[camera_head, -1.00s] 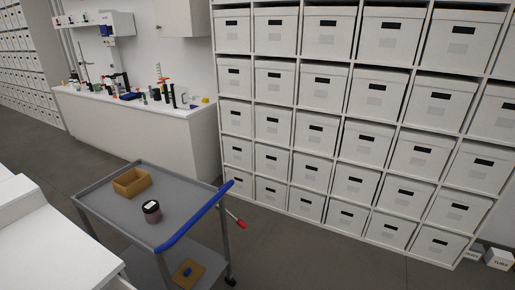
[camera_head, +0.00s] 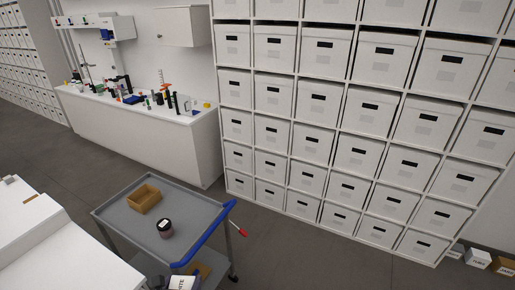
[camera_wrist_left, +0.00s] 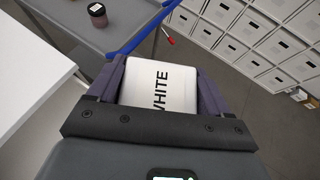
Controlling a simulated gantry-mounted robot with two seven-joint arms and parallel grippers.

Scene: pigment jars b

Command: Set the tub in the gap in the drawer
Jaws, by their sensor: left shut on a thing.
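A white tub (camera_wrist_left: 158,92) with the word WHITE on its lid is held between the two fingers of my left gripper (camera_wrist_left: 161,76) in the left wrist view. The gripper is shut on it. The tub (camera_head: 183,283) also shows at the bottom edge of the head view, partly cut off, in front of the grey trolley's near end. No open drawer or gap can be made out in either view. My right gripper is not in view.
A grey trolley (camera_head: 190,207) with a blue handle carries a small brown box (camera_head: 144,199) and a dark-lidded jar (camera_head: 165,228). A white unit (camera_head: 60,245) stands at the left. Shelves of white boxes (camera_head: 316,148) line the back.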

